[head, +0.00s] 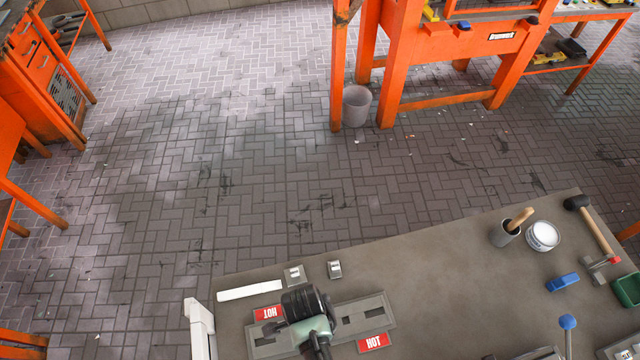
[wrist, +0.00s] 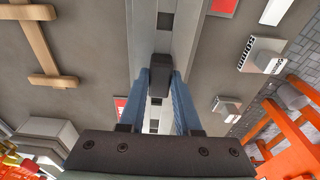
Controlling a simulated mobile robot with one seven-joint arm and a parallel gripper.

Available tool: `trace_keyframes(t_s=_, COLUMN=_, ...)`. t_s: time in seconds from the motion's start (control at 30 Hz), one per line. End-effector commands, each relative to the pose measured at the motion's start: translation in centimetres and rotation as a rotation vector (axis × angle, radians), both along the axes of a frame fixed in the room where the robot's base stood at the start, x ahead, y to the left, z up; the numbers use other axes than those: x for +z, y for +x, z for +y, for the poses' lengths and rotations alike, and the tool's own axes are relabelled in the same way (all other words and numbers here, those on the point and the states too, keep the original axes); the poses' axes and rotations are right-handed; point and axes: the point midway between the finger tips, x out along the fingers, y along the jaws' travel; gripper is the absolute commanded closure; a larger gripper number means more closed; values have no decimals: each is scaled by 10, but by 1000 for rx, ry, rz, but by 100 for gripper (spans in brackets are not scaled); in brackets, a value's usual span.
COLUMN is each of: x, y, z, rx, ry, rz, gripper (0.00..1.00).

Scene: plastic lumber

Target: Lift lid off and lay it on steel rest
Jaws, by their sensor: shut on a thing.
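A long grey metal mold (head: 370,313) with dark slots lies on the bench, flanked by red HOT labels. In the wrist view the grey metal (wrist: 175,25) runs up through the middle. My gripper (wrist: 160,80) has its blue fingers closed on a dark block-like handle (wrist: 158,70) over this metal. I take the handle to be the lid's. I cannot tell whether the lid is seated or raised. My gripper and arm (head: 310,315) hide the mold's middle in the head view. I cannot pick out the steel rest for sure.
A white bar (head: 250,290) and two small grey blocks (head: 294,274) lie behind the mold. At the right stand a grey cup (head: 504,234), a white tub (head: 542,236), a mallet (head: 592,225) and a blue block (head: 562,282). The bench (head: 450,270) between is bare.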

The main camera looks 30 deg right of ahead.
Motion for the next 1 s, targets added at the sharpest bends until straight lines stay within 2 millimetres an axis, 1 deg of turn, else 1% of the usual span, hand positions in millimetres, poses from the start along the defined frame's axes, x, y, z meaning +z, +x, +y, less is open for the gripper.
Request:
trace_keyframes(t_s=0.3, x=-2, y=1, z=0, rx=0, ry=-1, rz=-2, gripper=100)
trace_keyframes(t_s=0.33, x=-2, y=1, z=0, rx=0, ry=-1, rz=-2, gripper=66)
trace_keyframes(t_s=0.47, x=-2, y=1, z=0, rx=0, ry=-1, rz=-2, gripper=43)
trace_keyframes(t_s=0.5, x=-2, y=1, z=0, rx=0, ry=-1, rz=-2, gripper=36)
trace_keyframes(t_s=0.53, x=-2, y=1, z=0, rx=0, ry=0, rz=-1, gripper=33)
trace_keyframes(t_s=0.73, x=-2, y=0, z=0, rx=0, ry=0, rz=-1, gripper=33)
trace_keyframes(t_s=0.87, x=-3, y=0, z=0, rx=0, ry=0, rz=1, gripper=10)
trace_keyframes(t_s=0.9, x=-3, y=0, z=0, rx=0, ry=0, rz=1, gripper=8)
trace_keyframes(t_s=1.0, x=-2, y=0, z=0, rx=0, ry=0, rz=0, gripper=8)
